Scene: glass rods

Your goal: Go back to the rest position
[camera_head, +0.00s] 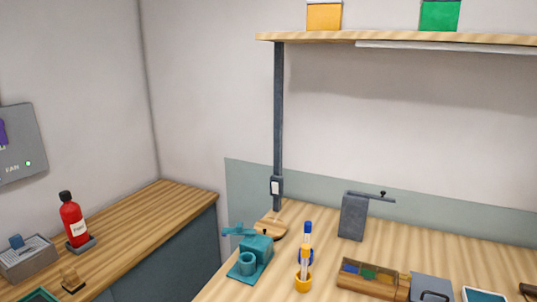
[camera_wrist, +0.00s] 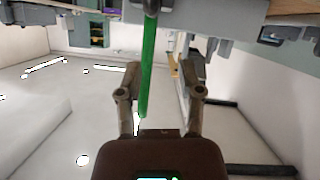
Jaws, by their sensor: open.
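My gripper (camera_wrist: 161,66) shows in the wrist view with its two fingers spread apart. A long green rod (camera_wrist: 147,62) runs from the top edge of that view down towards the gripper's palm. It appears between the fingers, nearer the left one. I see a gap between it and the right finger; whether it touches the left finger or lies at another depth I cannot tell. My gripper and arm are not in the head view.
In the head view, a teal device (camera_head: 246,268), a yellow holder (camera_head: 303,283), a grey stand (camera_head: 354,216) and a wooden tray (camera_head: 372,288) stand on the wooden bench. A red bottle (camera_head: 73,220) stands on the left counter. A shelf (camera_head: 330,37) overhangs the bench.

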